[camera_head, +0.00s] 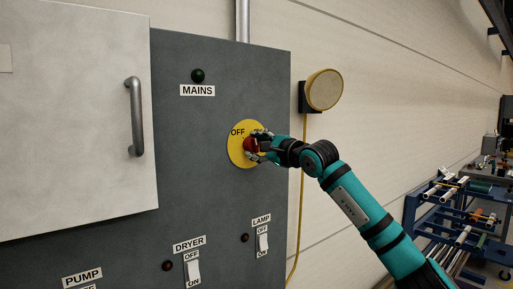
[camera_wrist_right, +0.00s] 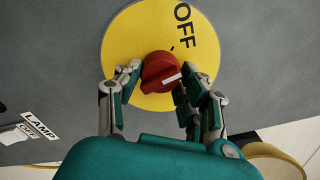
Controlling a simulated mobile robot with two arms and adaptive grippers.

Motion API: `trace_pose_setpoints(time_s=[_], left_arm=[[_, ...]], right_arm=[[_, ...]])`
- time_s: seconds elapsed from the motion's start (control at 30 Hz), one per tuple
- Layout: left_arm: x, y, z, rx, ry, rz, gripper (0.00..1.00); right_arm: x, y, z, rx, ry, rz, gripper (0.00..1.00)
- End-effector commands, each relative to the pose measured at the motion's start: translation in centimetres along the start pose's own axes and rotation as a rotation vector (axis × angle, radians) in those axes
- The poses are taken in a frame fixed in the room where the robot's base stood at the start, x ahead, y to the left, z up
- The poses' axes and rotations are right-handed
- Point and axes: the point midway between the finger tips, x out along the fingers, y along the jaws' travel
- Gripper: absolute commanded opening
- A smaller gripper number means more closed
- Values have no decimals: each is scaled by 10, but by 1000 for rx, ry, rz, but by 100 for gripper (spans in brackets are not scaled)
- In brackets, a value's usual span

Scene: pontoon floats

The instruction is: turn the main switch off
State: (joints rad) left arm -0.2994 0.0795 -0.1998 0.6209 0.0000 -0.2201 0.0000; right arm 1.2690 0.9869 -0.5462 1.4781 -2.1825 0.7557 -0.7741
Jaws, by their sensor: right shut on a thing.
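The main switch is a red knob (camera_head: 250,145) on a yellow round plate (camera_head: 235,153), below the MAINS label (camera_head: 197,90). The letters OFF show at the plate's upper left; the upper right is hidden behind my gripper. My right gripper (camera_head: 258,145) is at the knob. In the right wrist view, its fingers (camera_wrist_right: 155,85) are shut on the red knob (camera_wrist_right: 157,68), one on each side. The knob's white line points right there, turned away from the black tick (camera_wrist_right: 172,48) beside OFF. My left gripper is not in view.
A dark green indicator (camera_head: 198,75) sits above MAINS. DRYER (camera_head: 193,272) and LAMP (camera_head: 262,242) rocker switches are lower on the grey panel. A cabinet door with a handle (camera_head: 135,117) stands at left. A round yellow lamp (camera_head: 324,90) is on the wall at right.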

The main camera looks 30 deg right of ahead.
Motion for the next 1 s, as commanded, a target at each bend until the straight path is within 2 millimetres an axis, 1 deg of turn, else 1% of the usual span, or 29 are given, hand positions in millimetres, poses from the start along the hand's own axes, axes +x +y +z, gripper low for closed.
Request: trace_pose_setpoints(time_s=[0.3, 0.5, 0.73, 1.0], left_arm=[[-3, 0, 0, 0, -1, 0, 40], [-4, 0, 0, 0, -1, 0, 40], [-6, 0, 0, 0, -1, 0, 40], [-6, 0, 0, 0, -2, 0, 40]], right_arm=[[0, -1, 0, -287, 1, 1, 8], [0, -1, 0, -430, 0, 0, 8], [0, -1, 0, -537, 0, 1, 8], [0, -1, 0, -586, 0, 2, 8]])
